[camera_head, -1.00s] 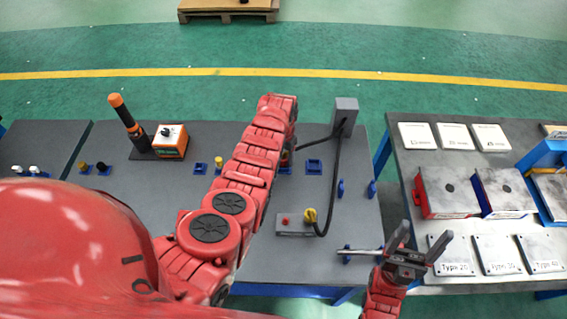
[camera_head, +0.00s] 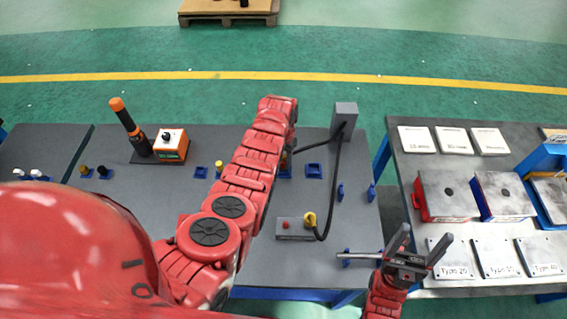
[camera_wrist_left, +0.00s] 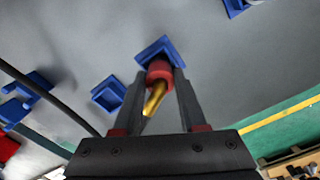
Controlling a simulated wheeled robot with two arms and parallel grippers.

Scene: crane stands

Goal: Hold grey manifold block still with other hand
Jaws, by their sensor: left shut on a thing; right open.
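The grey manifold block (camera_head: 295,236) lies on the dark table, with a red port and a yellow fitting on top. A black hose runs from the yellow fitting to a grey post. My left gripper, largely hidden behind my own arm in the head view, shows in the left wrist view (camera_wrist_left: 161,76). It is shut on a red and brass fitting (camera_wrist_left: 158,72), which stands at a blue holder (camera_wrist_left: 154,48). Whether the fitting touches the holder is unclear. My right gripper (camera_head: 425,236) is open and empty, to the right of the block and apart from it.
A metal rod (camera_head: 360,256) on blue supports lies between the block and my right gripper. The grey post (camera_head: 345,112) stands behind the block. A second table (camera_head: 408,176) with plates and boxes is at the right. Bare tabletop lies around the block.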

